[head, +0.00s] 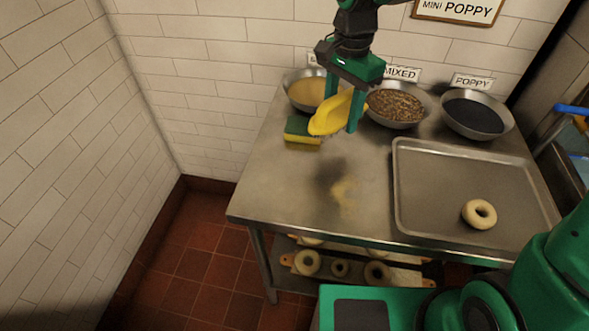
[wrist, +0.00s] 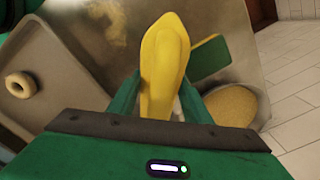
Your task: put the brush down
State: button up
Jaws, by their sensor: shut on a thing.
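The yellow brush (head: 329,115) is held between the fingers of my gripper (head: 345,105), above the steel table near its back left. Its yellow body also fills the middle of the wrist view (wrist: 163,65), between the two green fingers of my gripper (wrist: 158,100). The brush looks raised off the table, with a dark shadow on the steel to its front. Bristles are hard to make out from here. A green and yellow sponge (head: 301,132) lies on the table just left of the brush; its green side shows in the wrist view (wrist: 209,57).
Bowls of yellow grains (head: 309,91), mixed seeds (head: 396,106) and poppy seeds (head: 474,117) line the back. A tray (head: 430,185) with one bagel (head: 479,213) is at right. Yellow crumbs (head: 344,194) lie on the table (head: 290,190); its front left is otherwise clear.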

jog(key=shift+w+d, duration=0.1)
jog(key=s+a+r+n, duration=0.3)
jog(key=s+a+n, duration=0.5)
jog(key=s+a, duration=1)
send_over(293, 177)
notch_tip(293, 177, down, 7)
jog(key=shift+r, duration=0.15)
jog(key=shift+f, duration=2)
jog(key=o, duration=1.1)
jog(key=shift+f, duration=0.1)
